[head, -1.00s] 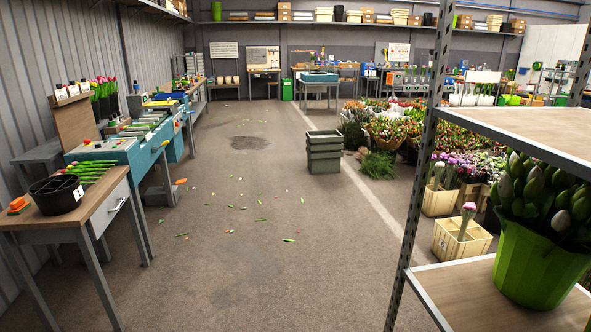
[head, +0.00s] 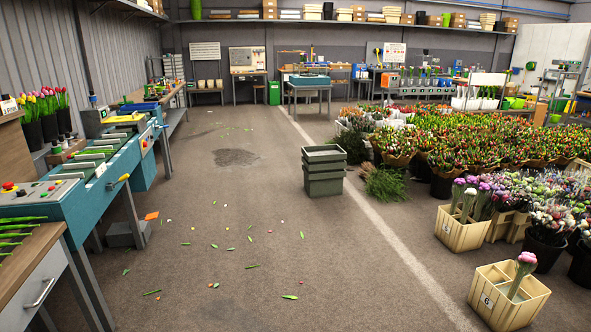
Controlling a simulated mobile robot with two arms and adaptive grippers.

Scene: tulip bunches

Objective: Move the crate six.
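A cream slatted crate (head: 492,303) stands on the floor at the lower right of the head view. Its front label looks like a 6, though it is small. A thick pale stem with a pink-purple head stands up in it. A similar cream crate (head: 459,234) stands behind it to the left, with several such stems. Neither of my grippers is in view.
Grey-green stacked crates (head: 324,171) stand mid-floor beside a white line. Flower buckets (head: 545,249) fill the right side. A teal machine bench (head: 82,214) and a wooden table (head: 30,262) line the left.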

